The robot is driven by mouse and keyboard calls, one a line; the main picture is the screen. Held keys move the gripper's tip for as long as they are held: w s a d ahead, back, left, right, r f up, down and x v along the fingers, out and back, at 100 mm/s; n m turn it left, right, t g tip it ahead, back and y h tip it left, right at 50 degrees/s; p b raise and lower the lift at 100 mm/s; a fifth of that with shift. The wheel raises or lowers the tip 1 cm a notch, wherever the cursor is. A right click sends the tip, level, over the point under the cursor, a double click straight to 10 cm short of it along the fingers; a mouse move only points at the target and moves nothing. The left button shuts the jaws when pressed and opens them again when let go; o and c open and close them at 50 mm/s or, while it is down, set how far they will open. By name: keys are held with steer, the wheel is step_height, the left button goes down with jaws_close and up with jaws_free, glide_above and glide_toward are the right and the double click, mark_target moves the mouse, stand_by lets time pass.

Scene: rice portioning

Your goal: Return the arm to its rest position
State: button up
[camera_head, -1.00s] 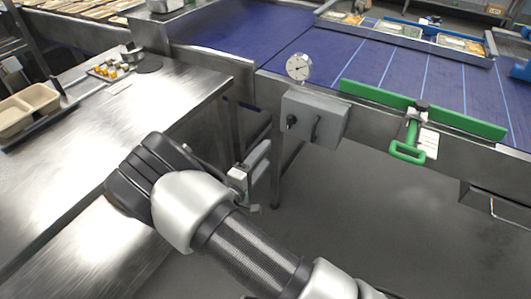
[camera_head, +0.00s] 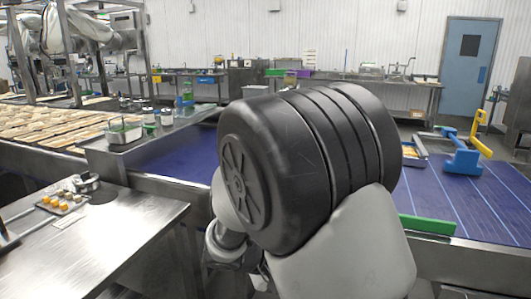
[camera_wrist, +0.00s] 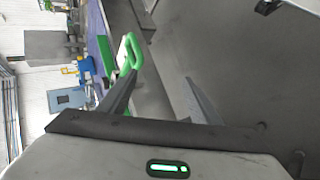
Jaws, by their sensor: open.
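My arm (camera_head: 310,165) is folded up close to the head camera and fills the middle of that view. Its big black joint covers part of the blue conveyor (camera_head: 185,155). My gripper (camera_wrist: 160,76) shows in the wrist view with its two fingers apart and nothing between them. It is hidden in the head view. A green handle (camera_wrist: 131,50) shows beyond the left fingertip in the wrist view.
A steel table (camera_head: 95,235) stands at the left with a small tray of orange and white pieces (camera_head: 62,203). A green bar (camera_head: 428,225) runs along the conveyor edge. A blue and yellow device (camera_head: 462,158) is at the right. Grey floor shows in the wrist view.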

steer(key=s+d+r+m+t+y, duration=0.1)
steer(key=s+r+m+y, duration=0.1)
steer(key=s+r+y, duration=0.45)
steer(key=s+d+r+m+t+y, duration=0.15)
steer(key=s+r+y, duration=0.25)
steer(key=s+r, duration=0.55)
step_height(320, 180, up, 18)
steer(key=s+g+p, duration=0.1)
steer(key=s+p, duration=0.1)
steer(key=p, duration=1.8)
steer(key=shift+s+p, duration=0.2)
steer(key=shift+p, duration=0.2)
steer(key=shift+r, duration=0.1)
